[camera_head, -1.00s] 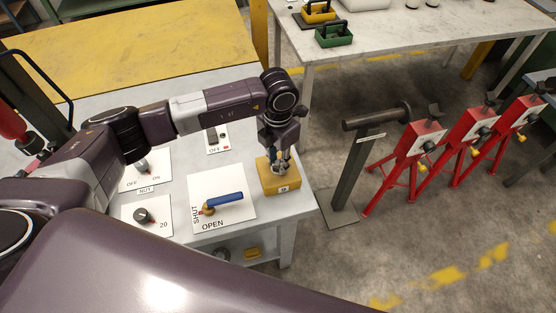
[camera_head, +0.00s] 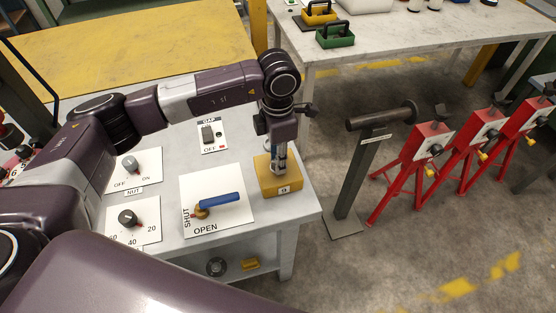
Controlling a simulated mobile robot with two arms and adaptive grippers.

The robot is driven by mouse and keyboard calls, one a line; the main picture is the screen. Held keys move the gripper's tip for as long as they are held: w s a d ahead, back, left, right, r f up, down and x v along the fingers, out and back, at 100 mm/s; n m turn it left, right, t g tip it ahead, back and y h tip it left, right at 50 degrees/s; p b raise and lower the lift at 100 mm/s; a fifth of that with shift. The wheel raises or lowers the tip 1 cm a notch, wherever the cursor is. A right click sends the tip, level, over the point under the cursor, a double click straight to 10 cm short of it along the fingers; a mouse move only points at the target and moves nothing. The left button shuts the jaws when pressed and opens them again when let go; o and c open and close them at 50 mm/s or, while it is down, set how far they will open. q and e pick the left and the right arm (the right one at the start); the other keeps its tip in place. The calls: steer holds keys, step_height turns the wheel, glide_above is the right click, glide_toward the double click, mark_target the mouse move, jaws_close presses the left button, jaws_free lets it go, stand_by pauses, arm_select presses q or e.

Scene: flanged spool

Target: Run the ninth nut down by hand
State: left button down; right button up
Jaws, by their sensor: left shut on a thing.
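A yellow-brown block (camera_head: 287,183) with a label that reads 9 stands at the right end of the light grey bench (camera_head: 270,225). My left gripper (camera_head: 281,164) points straight down over the block, with its fingertips close to the block's top. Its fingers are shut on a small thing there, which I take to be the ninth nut. The fingers hide the nut and most of any stud under it, so its height cannot be told. My right gripper is not in view.
Panels with a blue-handled lever (camera_head: 222,200), a knob (camera_head: 128,218), a NUT switch (camera_head: 129,166) and a GAP switch (camera_head: 208,134) lie left of the block. A dark post (camera_head: 355,175) and red stands (camera_head: 415,160) stand to the right, with bare floor between.

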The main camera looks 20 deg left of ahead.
arm_select(q)
steer(key=c, duration=1.7)
jaws_free()
steer(key=shift+o, duration=0.4)
steer(key=shift+r, duration=0.15)
step_height(320, 180, up, 12)
